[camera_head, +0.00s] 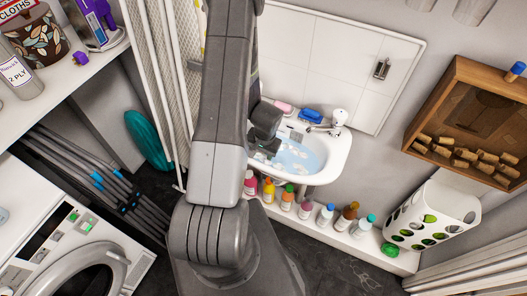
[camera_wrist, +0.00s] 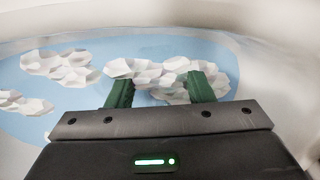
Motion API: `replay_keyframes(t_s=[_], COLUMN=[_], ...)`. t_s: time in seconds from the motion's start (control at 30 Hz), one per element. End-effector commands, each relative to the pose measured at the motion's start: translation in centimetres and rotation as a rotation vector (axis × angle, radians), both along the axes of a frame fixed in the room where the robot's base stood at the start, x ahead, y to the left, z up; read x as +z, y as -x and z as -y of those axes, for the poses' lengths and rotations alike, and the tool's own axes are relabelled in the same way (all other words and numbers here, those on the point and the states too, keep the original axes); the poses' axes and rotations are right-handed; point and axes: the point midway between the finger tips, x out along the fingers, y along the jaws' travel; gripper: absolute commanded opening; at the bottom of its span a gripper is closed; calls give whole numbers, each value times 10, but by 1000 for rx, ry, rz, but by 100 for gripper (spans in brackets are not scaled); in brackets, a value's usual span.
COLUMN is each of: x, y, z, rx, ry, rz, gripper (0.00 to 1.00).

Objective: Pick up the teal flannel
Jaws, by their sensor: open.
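My gripper (camera_wrist: 160,87) is open, with its two green fingers apart over the basin. White foam lumps (camera_wrist: 65,67) float on the blue water (camera_wrist: 100,120), and some lie between and behind the fingertips. I see no teal flannel for certain in either view; the foam and my arm hide part of the basin. In the head view the dark end of my arm (camera_head: 266,122) is over the left side of the white basin (camera_head: 336,160).
Pink and blue items (camera_head: 311,116) and a tap (camera_head: 338,121) sit along the basin's back rim. Several bottles (camera_head: 306,210) line a low ledge below. A teal oval object (camera_head: 148,140) stands at left by a folded rack. A wooden box (camera_head: 470,120) hangs at right.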

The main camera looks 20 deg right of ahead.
Motion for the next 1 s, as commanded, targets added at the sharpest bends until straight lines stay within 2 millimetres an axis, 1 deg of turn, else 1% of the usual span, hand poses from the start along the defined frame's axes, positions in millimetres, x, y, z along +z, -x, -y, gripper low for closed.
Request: replay_keyframes(t_s=[0.03, 0.13, 0.4, 0.57, 0.6, 0.87, 1.0], x=[-5, -10, -11, -11, -11, -10, -5], y=[0, -1, -1, -1, -1, -1, -1], z=[-1, -1, -1, -1, -1, -1, -1], rx=[0, 0, 0, 0, 0, 0, 1], ry=[-1, 1, 0, 0, 0, 1, 1], rz=[-2, -1, 0, 0, 0, 1, 1], gripper=[47, 47, 47, 16, 14, 13, 13])
